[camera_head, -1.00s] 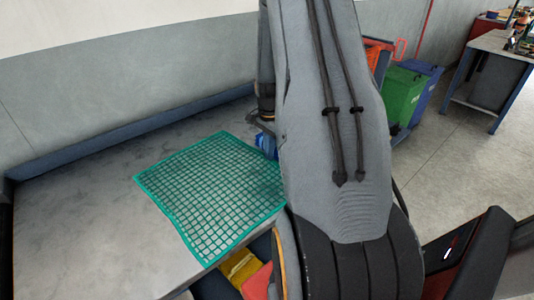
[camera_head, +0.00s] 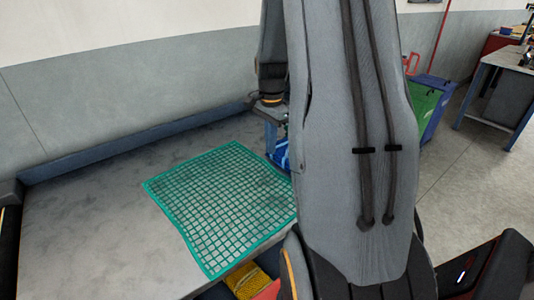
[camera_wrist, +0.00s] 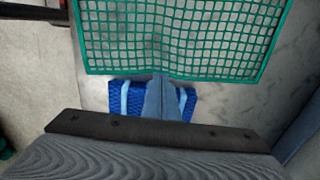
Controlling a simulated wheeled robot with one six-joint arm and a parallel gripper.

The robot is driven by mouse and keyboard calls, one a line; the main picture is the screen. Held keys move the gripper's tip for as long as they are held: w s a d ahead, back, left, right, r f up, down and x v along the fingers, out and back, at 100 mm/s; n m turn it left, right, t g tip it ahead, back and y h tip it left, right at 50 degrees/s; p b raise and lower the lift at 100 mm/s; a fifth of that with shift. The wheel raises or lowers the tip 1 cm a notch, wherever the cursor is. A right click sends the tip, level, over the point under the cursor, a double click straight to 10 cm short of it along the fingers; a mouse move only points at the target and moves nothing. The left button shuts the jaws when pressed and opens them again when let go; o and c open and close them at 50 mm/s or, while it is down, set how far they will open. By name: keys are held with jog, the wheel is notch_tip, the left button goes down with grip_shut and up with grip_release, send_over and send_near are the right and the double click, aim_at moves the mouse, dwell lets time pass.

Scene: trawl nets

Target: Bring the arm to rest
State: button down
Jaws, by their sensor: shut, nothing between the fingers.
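My gripper (camera_wrist: 160,80) is shut and empty in the wrist view, its fingers together above a blue bundle with light bands (camera_wrist: 125,98). I cannot tell whether the fingers touch the bundle. In the head view my gripper (camera_head: 273,138) is partly hidden behind my arm, above the bench, and the blue bundle (camera_head: 282,157) shows just under it. My large grey arm link fills the middle of the head view. A green net (camera_head: 220,205) lies flat on the bench left of the arm; it also shows in the wrist view (camera_wrist: 180,72).
The grey bench (camera_head: 90,230) is bare left of the net, with a wall behind. Yellow (camera_head: 250,280) and red (camera_head: 268,291) items show below its front edge. Green (camera_head: 424,105) and blue (camera_head: 437,110) bins stand beyond my arm. Open floor (camera_head: 460,190) lies at right.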

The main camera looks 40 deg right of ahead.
jog(key=shift+r, duration=0.25)
jog(key=s+a+n, duration=0.4)
jog(key=a+n, duration=0.2)
jog(key=a, duration=0.2)
jog(key=s+a+r+n, duration=0.1)
jog(key=s+a+n, duration=0.3)
jog(key=a, duration=0.5)
jog(key=s+a+n+t, duration=0.1)
jog(key=s+a+n, duration=0.3)
jog(key=a+n, duration=0.4)
jog(key=shift+s+a+r, duration=0.25)
jog(key=shift+s+a, duration=0.05)
jog(key=shift+a, duration=0.35)
